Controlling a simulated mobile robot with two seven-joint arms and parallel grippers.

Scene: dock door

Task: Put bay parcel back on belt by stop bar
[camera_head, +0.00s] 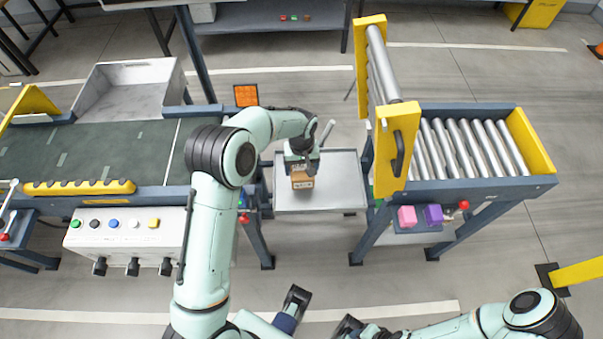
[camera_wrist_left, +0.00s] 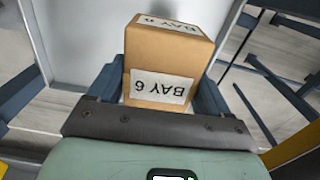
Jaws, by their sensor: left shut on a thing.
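The bay parcel (camera_head: 302,181) is a brown carton with white labels reading "BAY 6"; it also shows in the left wrist view (camera_wrist_left: 168,60). My left gripper (camera_head: 301,166) is shut on it, with a blue finger on either side. The parcel is over the grey plate (camera_head: 340,198) between the belt and the roller stand. I cannot tell whether it touches the plate. The dark green belt (camera_head: 100,153) lies to the left, with a white line near its right end. I cannot identify the stop bar for certain. My right gripper (camera_head: 322,308) is partly in view at the bottom edge.
A yellow upright gate (camera_head: 397,150) with rollers stands right of the plate, before the roller conveyor (camera_head: 470,147). A white control box (camera_head: 125,233) fronts the belt. A grey bin (camera_head: 125,88) is behind it. Pink (camera_head: 407,216) and purple (camera_head: 433,215) blocks sit below the rollers.

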